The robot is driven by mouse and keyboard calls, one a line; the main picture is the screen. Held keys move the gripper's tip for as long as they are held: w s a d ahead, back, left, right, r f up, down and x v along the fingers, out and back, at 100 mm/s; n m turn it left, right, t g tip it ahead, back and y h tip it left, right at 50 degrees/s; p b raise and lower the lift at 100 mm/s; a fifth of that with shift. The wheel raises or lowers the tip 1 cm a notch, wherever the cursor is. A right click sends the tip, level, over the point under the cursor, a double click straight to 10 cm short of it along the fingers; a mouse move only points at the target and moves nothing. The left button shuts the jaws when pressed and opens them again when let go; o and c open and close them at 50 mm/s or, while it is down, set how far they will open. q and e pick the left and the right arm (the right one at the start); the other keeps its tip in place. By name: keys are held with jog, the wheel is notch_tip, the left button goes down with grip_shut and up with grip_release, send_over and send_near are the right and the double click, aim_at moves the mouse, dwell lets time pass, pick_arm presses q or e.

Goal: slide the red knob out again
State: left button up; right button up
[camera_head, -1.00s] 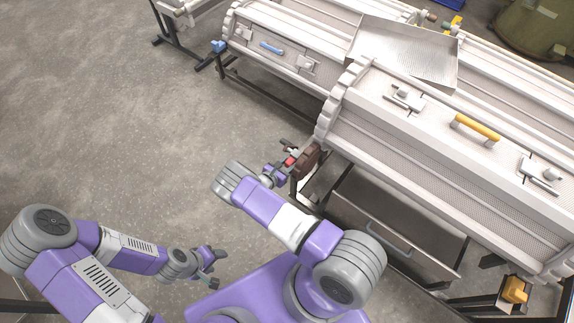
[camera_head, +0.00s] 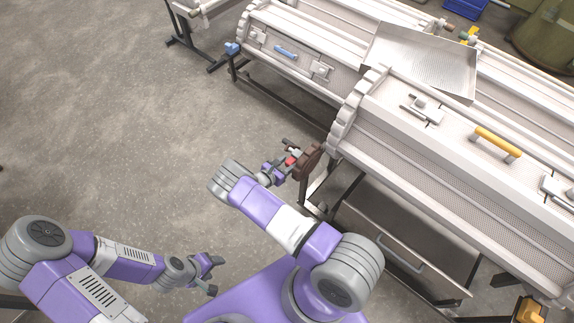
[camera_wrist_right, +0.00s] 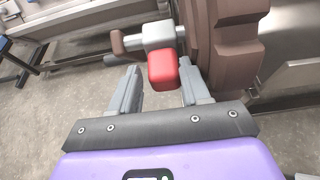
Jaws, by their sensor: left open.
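The red knob (camera_head: 292,160) sits on a grey shaft at the brown part (camera_head: 312,162) by the near barrel's left end. In the right wrist view the red knob (camera_wrist_right: 164,73) hangs below a light grey cylinder (camera_wrist_right: 158,36), beside the large brown part (camera_wrist_right: 232,50). My right gripper (camera_head: 283,163) is at the knob. Its two fingers stand apart on either side of the knob, with a gap showing at the left finger; contact at the right finger cannot be told. My left gripper (camera_head: 213,276) is open and empty, low over the floor.
The near white barrel (camera_head: 450,150) with a yellow handle (camera_head: 497,144) stands right of my right gripper. A metal tray (camera_head: 420,60) lies across the barrels behind. A drawer unit (camera_head: 400,235) is below. The floor at left is clear.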

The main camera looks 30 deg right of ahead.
jog(key=shift+o, duration=0.2)
jog(key=shift+w+r, duration=0.1)
jog(key=shift+w, duration=0.15)
jog(key=shift+s+d, duration=0.1)
jog(key=shift+s, duration=0.05)
jog(key=p+v, duration=0.2)
jog(key=v, duration=0.5)
jog(key=shift+a, duration=0.4)
jog(key=shift+s, duration=0.1)
